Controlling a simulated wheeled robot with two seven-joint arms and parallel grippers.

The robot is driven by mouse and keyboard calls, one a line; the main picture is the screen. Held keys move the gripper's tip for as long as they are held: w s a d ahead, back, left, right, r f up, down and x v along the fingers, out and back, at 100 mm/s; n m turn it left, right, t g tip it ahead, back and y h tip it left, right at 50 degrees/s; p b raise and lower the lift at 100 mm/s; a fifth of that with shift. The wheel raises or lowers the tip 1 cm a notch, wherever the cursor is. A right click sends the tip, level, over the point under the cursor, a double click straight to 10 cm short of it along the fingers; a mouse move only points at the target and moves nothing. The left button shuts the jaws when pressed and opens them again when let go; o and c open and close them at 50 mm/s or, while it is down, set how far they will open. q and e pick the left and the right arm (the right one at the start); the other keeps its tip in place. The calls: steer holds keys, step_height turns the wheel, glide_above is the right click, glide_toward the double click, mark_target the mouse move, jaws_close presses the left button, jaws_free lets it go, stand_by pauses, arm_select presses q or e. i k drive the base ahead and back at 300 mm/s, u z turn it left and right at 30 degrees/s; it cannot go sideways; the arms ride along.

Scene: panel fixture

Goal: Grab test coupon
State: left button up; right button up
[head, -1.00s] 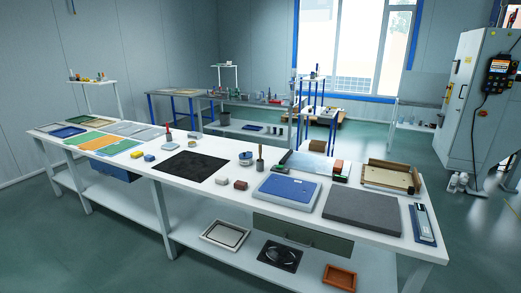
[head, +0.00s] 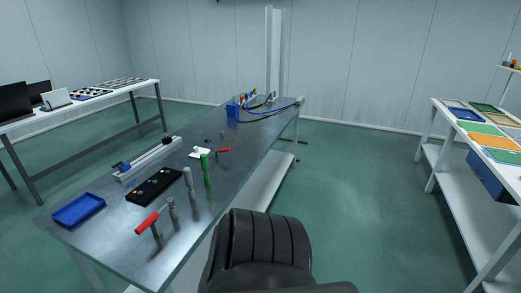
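I cannot pick out a test coupon for certain in the head view. The grey metal bench (head: 237,147) holds small items. A white piece (head: 199,153) lies near its middle, and a black tray (head: 154,186) with small round parts lies nearer. Either could be near a coupon, but the pieces are too small to tell. Neither of my grippers is in view.
A blue tray (head: 79,210), red-handled tool (head: 153,219), green-handled tool (head: 206,167) and rail fixture (head: 148,158) stand on the bench. A black ribbed chair-like form (head: 258,248) is close at its right. Floor between the bench and the right white table (head: 432,116) is clear.

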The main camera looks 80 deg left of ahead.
mark_target(195, 154)
steer(key=u, duration=1.7)
steer(key=i, duration=0.4)
steer(key=u, duration=1.05)
steer(key=i, duration=1)
